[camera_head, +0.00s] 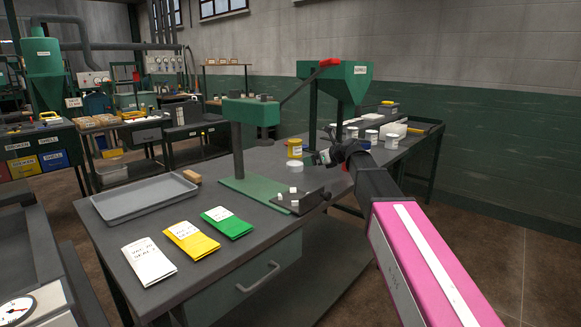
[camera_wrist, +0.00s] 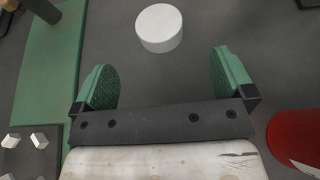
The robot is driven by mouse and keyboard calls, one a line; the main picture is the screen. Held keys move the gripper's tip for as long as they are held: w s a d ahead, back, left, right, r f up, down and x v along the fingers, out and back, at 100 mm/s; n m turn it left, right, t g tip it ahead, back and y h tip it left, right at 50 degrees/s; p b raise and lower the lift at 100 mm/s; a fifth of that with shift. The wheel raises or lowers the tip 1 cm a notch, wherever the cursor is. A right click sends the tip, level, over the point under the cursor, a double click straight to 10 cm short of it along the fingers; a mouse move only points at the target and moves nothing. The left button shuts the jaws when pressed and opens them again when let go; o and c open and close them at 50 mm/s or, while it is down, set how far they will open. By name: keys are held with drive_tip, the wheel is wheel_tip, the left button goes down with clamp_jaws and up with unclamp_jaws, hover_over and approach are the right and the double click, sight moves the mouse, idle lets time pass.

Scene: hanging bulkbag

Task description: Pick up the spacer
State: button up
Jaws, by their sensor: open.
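A short white round disc, which looks like the spacer (camera_head: 294,165), lies flat on the dark grey bench top, just right of the green press column. It also shows in the wrist view (camera_wrist: 159,28) at top centre, with nothing touching it. My gripper (camera_head: 324,157) is just right of the disc in the head view. In the wrist view its two green-padded fingers (camera_wrist: 165,75) are wide apart and empty. The disc lies beyond the fingertips, between their lines.
A green press (camera_head: 238,150) on a green base stands left of the disc. Small white cubes (camera_wrist: 38,140) sit on a dark plate. A yellow tub (camera_head: 295,147) stands behind. A red round thing (camera_wrist: 295,138) is right of my gripper. A grey tray (camera_head: 145,207) and packets lie left.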

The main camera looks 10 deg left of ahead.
sight(295, 163)
drive_tip(key=x, duration=0.4)
drive_tip(key=shift+w+a+f, duration=0.15)
drive_tip(key=shift+w+a, duration=0.05)
drive_tip(key=shift+a, duration=0.05)
drive_tip(key=shift+s+f+x, duration=0.1)
drive_tip(key=shift+f+x, duration=0.05)
drive_tip(key=shift+x, duration=1.25)
drive_tip(key=shift+s+f+x, duration=0.1)
drive_tip(key=shift+x, duration=1.3)
drive_tip(key=c, duration=1.1)
